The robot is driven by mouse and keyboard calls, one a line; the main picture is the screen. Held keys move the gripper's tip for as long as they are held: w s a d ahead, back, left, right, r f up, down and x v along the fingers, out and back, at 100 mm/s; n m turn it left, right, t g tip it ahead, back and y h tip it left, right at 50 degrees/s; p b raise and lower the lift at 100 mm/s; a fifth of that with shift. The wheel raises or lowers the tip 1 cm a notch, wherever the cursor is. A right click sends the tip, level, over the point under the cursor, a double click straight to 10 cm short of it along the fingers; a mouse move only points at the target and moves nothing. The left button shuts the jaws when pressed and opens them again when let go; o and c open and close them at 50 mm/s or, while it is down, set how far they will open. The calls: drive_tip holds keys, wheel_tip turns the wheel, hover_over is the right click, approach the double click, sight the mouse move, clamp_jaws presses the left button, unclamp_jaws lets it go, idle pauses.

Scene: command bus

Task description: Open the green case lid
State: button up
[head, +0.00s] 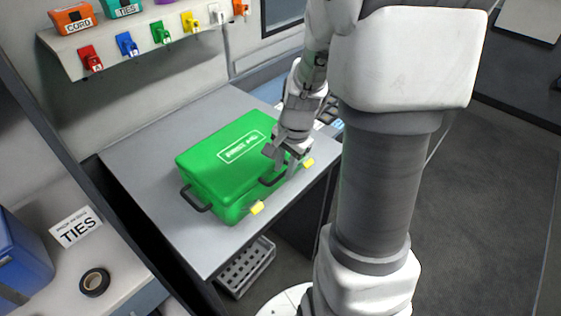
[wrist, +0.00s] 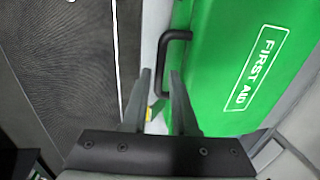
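The green case (head: 225,160) lies on the grey table with its lid down. "FIRST AID" is printed on the lid, which also shows in the wrist view (wrist: 220,105). Two yellow latches sit on the front edge, one nearer (head: 257,207) and one farther (head: 308,162). A black handle (head: 273,179) is between them. My gripper (head: 275,156) is over the front edge, near the handle and the farther latch. In the wrist view my gripper (wrist: 160,74) is open, its fingers apart. The handle (wrist: 172,36) and a partly hidden yellow latch (wrist: 149,114) show between or beyond the fingers. Contact cannot be told.
The grey table (head: 150,135) has bare surface left of the case. A wall shelf (head: 140,40) with coloured items is behind. A side counter (head: 105,255) holds black tape (head: 95,282) and a blue bin (head: 20,260). A grey crate (head: 245,268) is below the table.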

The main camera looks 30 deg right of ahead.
clamp_jaws()
idle(1.4)
